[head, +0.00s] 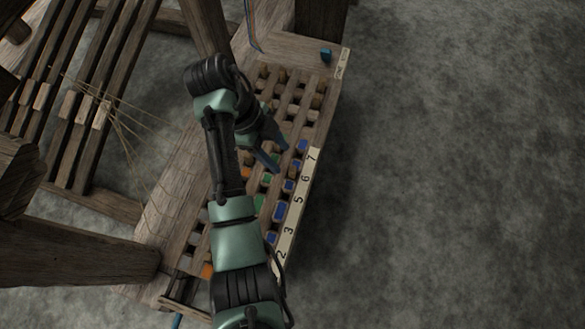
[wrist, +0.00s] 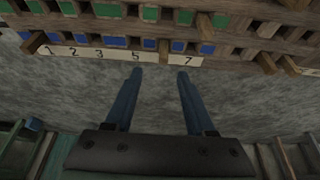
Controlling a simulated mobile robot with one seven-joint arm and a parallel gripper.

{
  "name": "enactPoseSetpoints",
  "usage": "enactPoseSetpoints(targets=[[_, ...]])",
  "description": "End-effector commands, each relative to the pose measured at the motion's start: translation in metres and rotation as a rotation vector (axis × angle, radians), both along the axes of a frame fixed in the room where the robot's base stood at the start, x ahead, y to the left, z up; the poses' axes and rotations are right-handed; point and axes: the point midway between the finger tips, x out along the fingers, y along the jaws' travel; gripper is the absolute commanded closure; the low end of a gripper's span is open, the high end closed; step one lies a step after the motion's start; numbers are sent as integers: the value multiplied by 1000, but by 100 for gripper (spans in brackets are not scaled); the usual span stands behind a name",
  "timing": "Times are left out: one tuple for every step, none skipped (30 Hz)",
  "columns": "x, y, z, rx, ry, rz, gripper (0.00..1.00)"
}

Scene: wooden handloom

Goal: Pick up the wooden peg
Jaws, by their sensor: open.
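A wooden peg board (head: 180,180) with rows of square holes lies under my arm in the head view. Many holes hold blue, green or orange pieces. In the wrist view, a plain wooden peg (wrist: 33,43) sticks out by the number 1, and another peg (wrist: 265,62) sticks out right of the 7. I cannot tell which peg the task means. My gripper (wrist: 160,72) is open with nothing between its two blue fingers. Its fingertips show just below the number strip in the wrist view, and the gripper (head: 278,153) appears over the board in the head view. My arm hides part of the board.
A pale number strip (head: 297,212) runs along the board's right edge. A small blue block (head: 326,54) sits at its far end. Loom beams (head: 75,250) and thin threads (head: 118,115) stand at left. The grey floor (head: 460,170) at right is clear.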

Motion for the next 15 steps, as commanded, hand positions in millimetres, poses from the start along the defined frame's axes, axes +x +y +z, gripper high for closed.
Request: enactPoseSetpoints(targets=[[-2, -4, -15, 0, 2, -2, 45], [-2, -6, -18, 0, 2, -2, 45], [-2, -7, -21, -1, 1, -1, 45], [-2, -8, -22, 0, 0, 0, 45], [-2, -9, -23, 0, 0, 0, 45], [-2, -9, -24, 1, -1, 0, 45], [-2, -10, -25, 1, -1, 0, 45], [-2, -10, -26, 1, -1, 0, 45], [-2, -11, -29, 1, -2, -1, 45], [-2, -12, -31, 1, -2, -1, 45], [-2, -13, -35, 1, -2, -1, 45], [-2, -14, -39, 1, -1, -1, 45], [-1, -15, -43, 1, -1, -1, 45], [-1, -16, -47, 1, -1, -1, 45], [-1, -18, -52, 1, -1, -1, 45]])
